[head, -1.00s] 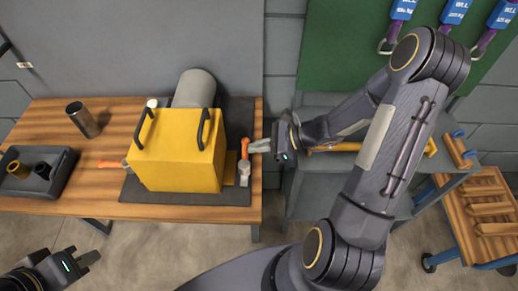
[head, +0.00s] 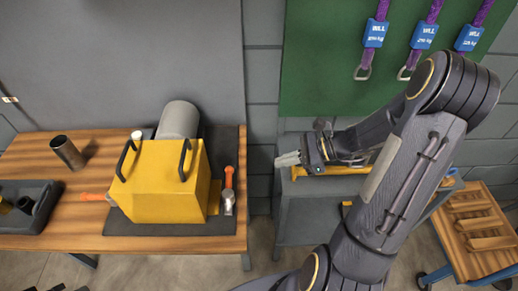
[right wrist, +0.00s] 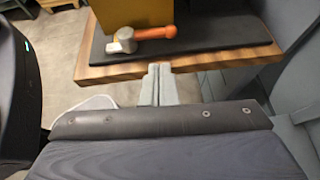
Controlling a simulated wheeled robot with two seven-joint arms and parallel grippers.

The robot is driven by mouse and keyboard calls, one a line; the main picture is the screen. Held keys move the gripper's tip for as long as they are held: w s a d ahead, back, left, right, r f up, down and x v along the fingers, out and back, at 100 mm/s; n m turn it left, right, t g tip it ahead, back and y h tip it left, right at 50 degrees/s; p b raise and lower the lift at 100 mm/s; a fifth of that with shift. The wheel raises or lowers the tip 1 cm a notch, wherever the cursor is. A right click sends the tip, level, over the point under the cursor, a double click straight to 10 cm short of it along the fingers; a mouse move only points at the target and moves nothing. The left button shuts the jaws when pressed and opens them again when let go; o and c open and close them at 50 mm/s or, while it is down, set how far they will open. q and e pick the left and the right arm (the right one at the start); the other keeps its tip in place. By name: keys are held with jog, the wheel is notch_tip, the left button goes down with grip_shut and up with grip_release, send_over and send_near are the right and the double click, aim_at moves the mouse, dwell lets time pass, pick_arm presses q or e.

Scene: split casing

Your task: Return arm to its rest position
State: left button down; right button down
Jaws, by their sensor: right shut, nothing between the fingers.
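My right gripper (head: 287,159) is shut and empty, in the air to the right of the workbench, near the grey cabinet. Its closed fingers also show in the right wrist view (right wrist: 158,84), with the bench edge beyond them. Only a dark sliver of my left gripper (head: 55,287) shows at the bottom left edge of the head view, and its fingers cannot be made out. The yellow casing (head: 165,185) with two black handles stands on a dark mat on the bench, apart from both grippers.
A hammer (head: 228,190) lies right of the casing, and an orange-handled tool (head: 93,197) lies left. A grey cylinder (head: 178,119) stands behind. A metal cup (head: 67,152) and dark tray (head: 25,227) are left. The grey cabinet (head: 305,215) and wooden cart (head: 478,220) are right.

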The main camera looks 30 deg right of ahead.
jog(key=s+a+r+n+h, duration=0.3)
jog(key=s+n, duration=0.4)
jog(key=n, duration=0.4)
jog(key=s+a+r+n+h, duration=0.4)
jog(key=s+a+r+n, duration=0.2)
jog(key=n, duration=0.5)
jog(key=shift+s+a+r+g, duration=0.35)
jog(key=shift+s+r, duration=0.3)
jog(key=shift+s, duration=0.45)
